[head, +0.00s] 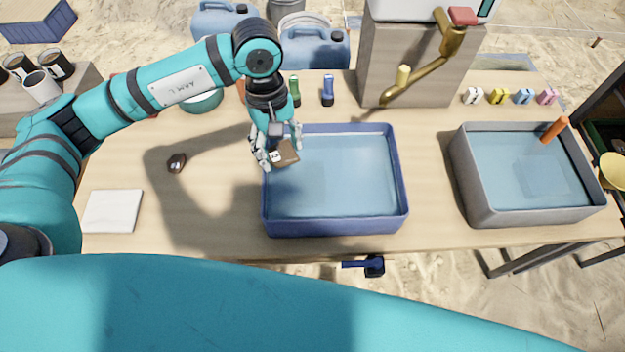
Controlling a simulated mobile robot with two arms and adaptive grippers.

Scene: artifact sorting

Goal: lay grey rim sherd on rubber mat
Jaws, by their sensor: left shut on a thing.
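My left gripper (276,152) is over the left edge of the blue basin (335,228) and is shut on a brownish flat sherd (289,154) with a pale patch. Its fingers hide part of that piece, and I cannot tell whether it is the grey rim sherd. A small dark brown piece (176,163) lies on the table to the left of the basin. I cannot make out a rubber mat for certain; a flat white square (112,211) lies at the table's front left. My right gripper is not in view.
The blue basin holds water. A grey basin (480,207) with water and an orange-handled tool (555,129) stands at the right. Green (294,90) and blue (328,90) bottles stand behind. The table's left front is mostly clear.

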